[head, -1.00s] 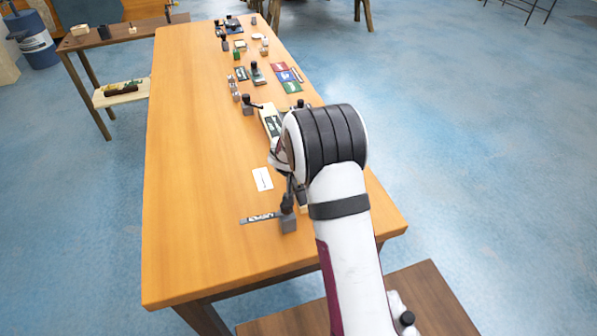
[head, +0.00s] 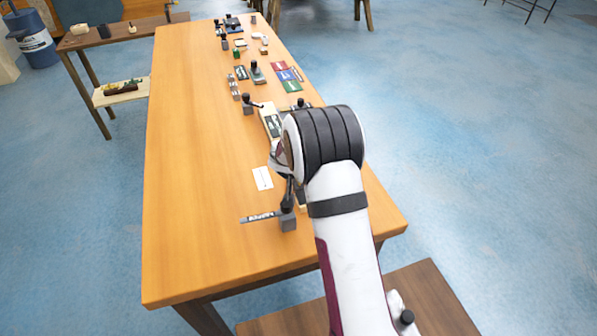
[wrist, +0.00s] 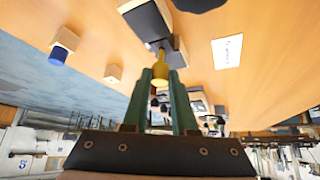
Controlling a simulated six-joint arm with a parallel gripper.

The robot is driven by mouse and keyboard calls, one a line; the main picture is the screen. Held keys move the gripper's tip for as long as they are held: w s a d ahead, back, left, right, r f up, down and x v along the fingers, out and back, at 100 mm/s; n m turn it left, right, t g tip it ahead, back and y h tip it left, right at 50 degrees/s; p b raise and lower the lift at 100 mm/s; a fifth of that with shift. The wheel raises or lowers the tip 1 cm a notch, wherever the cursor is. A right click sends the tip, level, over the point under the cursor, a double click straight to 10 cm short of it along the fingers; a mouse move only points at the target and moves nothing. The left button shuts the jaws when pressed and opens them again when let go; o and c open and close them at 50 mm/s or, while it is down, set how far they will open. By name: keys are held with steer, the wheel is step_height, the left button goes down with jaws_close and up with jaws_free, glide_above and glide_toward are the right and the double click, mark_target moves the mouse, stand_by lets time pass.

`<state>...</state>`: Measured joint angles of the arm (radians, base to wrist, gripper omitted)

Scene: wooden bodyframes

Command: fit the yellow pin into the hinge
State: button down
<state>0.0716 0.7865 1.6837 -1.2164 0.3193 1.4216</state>
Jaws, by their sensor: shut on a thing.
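My gripper (wrist: 161,80) shows in the wrist view with its two green fingers closed on the yellow pin (wrist: 160,68). The pin's narrow end points away from the fingers, close to a dark-and-pale block (wrist: 175,54). I cannot tell whether the pin's end touches or enters anything there. I cannot make out the hinge for certain; it may be among these blocks. In the head view my arm hides the pin and most of the work area.
A grey clamp (head: 287,221) stands near the table's front edge, with a white card (head: 262,178) behind it. A blue-tipped wooden block (wrist: 60,48) shows in the wrist view. Several tools crowd the far end; the left side of the table (head: 190,180) is clear.

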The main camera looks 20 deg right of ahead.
steer(key=shift+f, duration=1.35)
steer(key=c, duration=0.6)
jaws_free()
steer(key=v, duration=1.5)
steer(key=shift+s+a+r, duration=0.15)
steer(key=shift+s+r, duration=0.05)
steer(key=shift+s, duration=0.05)
